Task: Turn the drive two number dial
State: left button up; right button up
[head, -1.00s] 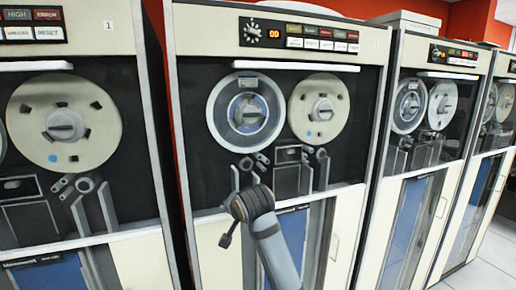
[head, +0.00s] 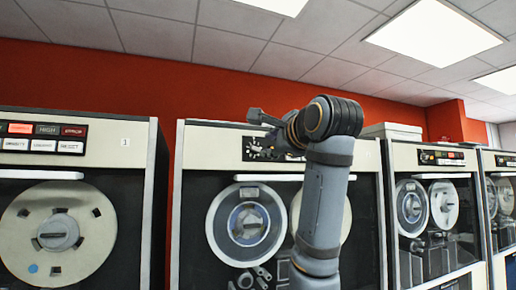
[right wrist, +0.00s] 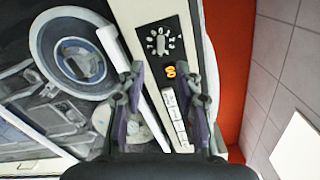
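The dial (head: 262,150) is a round knob with white marks around it, on the dark panel at the top of the middle tape drive (head: 218,150). In the right wrist view the dial (right wrist: 160,41) lies ahead of the fingertips, with lit orange digits (right wrist: 171,71) beside it. My right gripper (right wrist: 166,72) is open and empty, its two fingers apart on either side of the panel strip, not around the dial. In the head view my right wrist (head: 325,118) covers the right part of this panel, and the fingers are mostly hidden. My left gripper is not in view.
A tape drive labelled 1 (head: 125,141) stands on the left, and more drives (head: 435,157) stand on the right. A white handle bar (head: 268,178) runs below the middle panel. A red wall (head: 150,85) and ceiling lights are above.

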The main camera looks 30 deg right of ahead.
aim_at(256, 149)
jog(key=p+x, duration=0.3)
jog(key=x, duration=0.5)
jog(key=shift+r+p, duration=0.15)
jog(key=shift+p, duration=0.15)
jog(key=shift+w+d, duration=0.1)
jog(key=shift+w, duration=0.3)
jog(key=shift+s, duration=0.1)
jog(key=shift+c, duration=0.5)
grip_shut()
